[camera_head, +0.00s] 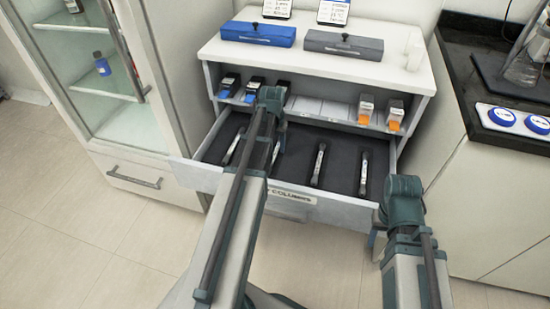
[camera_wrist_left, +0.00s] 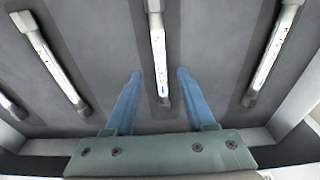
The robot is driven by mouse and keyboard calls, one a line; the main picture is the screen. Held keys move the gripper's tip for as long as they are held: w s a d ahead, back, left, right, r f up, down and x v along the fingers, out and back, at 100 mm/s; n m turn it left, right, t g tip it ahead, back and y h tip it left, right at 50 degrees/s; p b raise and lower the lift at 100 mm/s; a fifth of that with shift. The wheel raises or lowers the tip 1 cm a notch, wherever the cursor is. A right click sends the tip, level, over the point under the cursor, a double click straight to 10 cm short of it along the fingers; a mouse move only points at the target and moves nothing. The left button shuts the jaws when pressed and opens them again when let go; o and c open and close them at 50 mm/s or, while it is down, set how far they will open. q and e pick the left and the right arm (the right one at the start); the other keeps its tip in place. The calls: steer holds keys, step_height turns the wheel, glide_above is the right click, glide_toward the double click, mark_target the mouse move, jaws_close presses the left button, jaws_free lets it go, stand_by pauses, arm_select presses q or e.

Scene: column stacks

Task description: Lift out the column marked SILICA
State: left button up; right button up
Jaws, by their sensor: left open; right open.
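Several slim columns with pale labels lie in the open drawer (camera_head: 250,188): one at the left (camera_head: 233,147), one partly behind my left arm (camera_head: 275,152), one right of it (camera_head: 318,165) and one at the far right (camera_head: 364,174). Their markings are too small to read, so I cannot tell which is SILICA. My left gripper (camera_wrist_left: 159,74) is open and empty, its two blue fingers either side of the middle column (camera_wrist_left: 158,45) in the left wrist view. I cannot tell the height gap. My right gripper (camera_head: 376,235) is in front of the drawer's right corner, mostly hidden by its wrist.
A shelf above the drawer holds blue-and-black boxes (camera_head: 228,86) and orange-and-white boxes (camera_head: 395,115). A blue case (camera_head: 258,34) and a grey case (camera_head: 343,44) lie on top. A glass-door cabinet (camera_head: 100,70) stands left; a dark counter (camera_head: 500,150) stands right.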

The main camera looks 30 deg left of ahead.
mark_target(275, 153)
arm_select(q)
step_height(275, 153, down, 3)
steer(key=shift+w+a+f+b, duration=0.1)
steer(key=shift+w+b, duration=0.05)
steer(key=shift+b, duration=0.85)
steer(key=shift+r, duration=0.2)
arm_select(e)
step_height(275, 153, down, 3)
steer(key=shift+r, duration=0.15)
arm_select(q)
steer(key=shift+c, duration=0.3)
jaws_close()
